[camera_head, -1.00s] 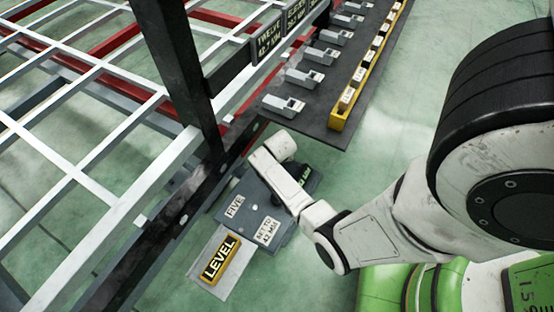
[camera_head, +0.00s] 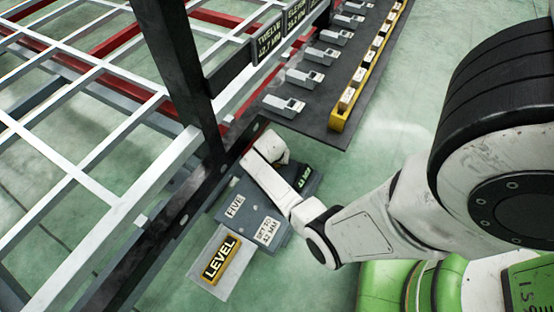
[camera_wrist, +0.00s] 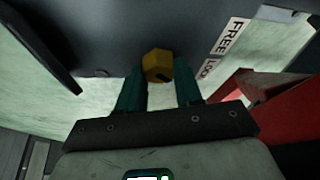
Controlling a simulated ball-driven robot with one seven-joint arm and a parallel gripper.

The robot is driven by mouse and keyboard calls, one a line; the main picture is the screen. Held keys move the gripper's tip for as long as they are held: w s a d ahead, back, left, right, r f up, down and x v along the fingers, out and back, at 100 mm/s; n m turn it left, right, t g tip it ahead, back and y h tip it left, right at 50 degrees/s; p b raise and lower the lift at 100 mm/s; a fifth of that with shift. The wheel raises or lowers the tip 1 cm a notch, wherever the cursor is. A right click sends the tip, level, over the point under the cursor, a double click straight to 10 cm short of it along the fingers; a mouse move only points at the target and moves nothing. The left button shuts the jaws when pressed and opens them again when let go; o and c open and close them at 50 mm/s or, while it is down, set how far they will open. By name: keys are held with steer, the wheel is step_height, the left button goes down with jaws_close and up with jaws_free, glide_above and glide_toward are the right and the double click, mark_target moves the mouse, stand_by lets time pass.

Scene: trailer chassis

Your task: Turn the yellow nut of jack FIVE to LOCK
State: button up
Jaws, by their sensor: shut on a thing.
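The yellow nut (camera_wrist: 157,66) shows in the wrist view, on the face of a dark grey housing (camera_wrist: 100,40). My gripper (camera_wrist: 160,82) has one dark green finger on each side of the nut and is shut on it. A dark mark shows on the nut's lower right. A label with FREE (camera_wrist: 231,37) and a partly hidden LOCK (camera_wrist: 207,68) is right of the nut. In the head view, jack FIVE (camera_head: 236,206) has a "SET TO 42 MM" plate (camera_head: 267,231) and a small green-lettered display (camera_head: 305,176). My arm hides the nut there.
A yellow LEVEL block (camera_head: 222,259) lies on a pale plate beside the jack. The black chassis post (camera_head: 180,70) and white lattice (camera_head: 100,190) stand close on the left. A dark bench (camera_head: 310,120) with several grey devices and a yellow rack (camera_head: 338,116) is behind. Red beams (camera_wrist: 275,100) show in the wrist view.

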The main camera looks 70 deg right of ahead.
steer(key=shift+m, duration=0.3)
steer(key=o, duration=1)
steer(key=shift+o, duration=0.2)
steer(key=p+v, duration=0.5)
steer(key=v, duration=0.5)
steer(key=shift+a+r, duration=0.25)
steer(key=shift+r, duration=0.05)
steer(key=shift+w, duration=0.1)
